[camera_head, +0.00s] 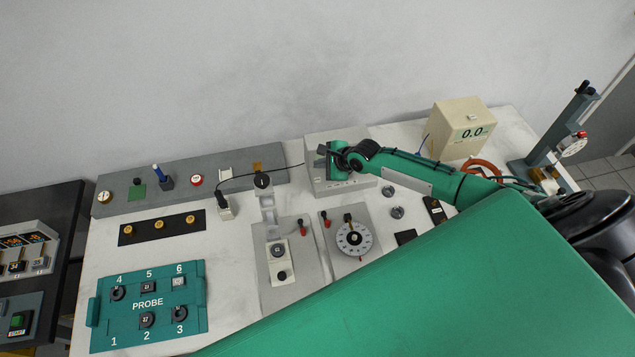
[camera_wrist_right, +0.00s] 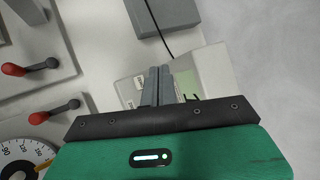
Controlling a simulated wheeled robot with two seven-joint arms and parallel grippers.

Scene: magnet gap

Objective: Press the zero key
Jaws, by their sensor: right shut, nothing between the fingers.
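The zero key cannot be made out in either view. A pale grey box (camera_head: 318,150) stands at the back middle of the bench, with my right gripper (camera_head: 334,161) over its front. In the right wrist view this box (camera_wrist_right: 205,65) is behind the fingers, and dark marks on its face are partly hidden by the gripper. There, my right gripper (camera_wrist_right: 159,74) has its two fingers together with nothing between them, overlapping the box's face. Whether the fingertips touch it cannot be told. My left gripper is not in view.
A cream box (camera_head: 462,125) reading 0.0 stands behind my right arm. A dial panel (camera_head: 352,238), a lever panel (camera_head: 277,262) and a green PROBE panel (camera_head: 150,304) lie nearer. A black cable (camera_wrist_right: 162,35) runs to the grey box. A wall (camera_head: 250,80) stands behind.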

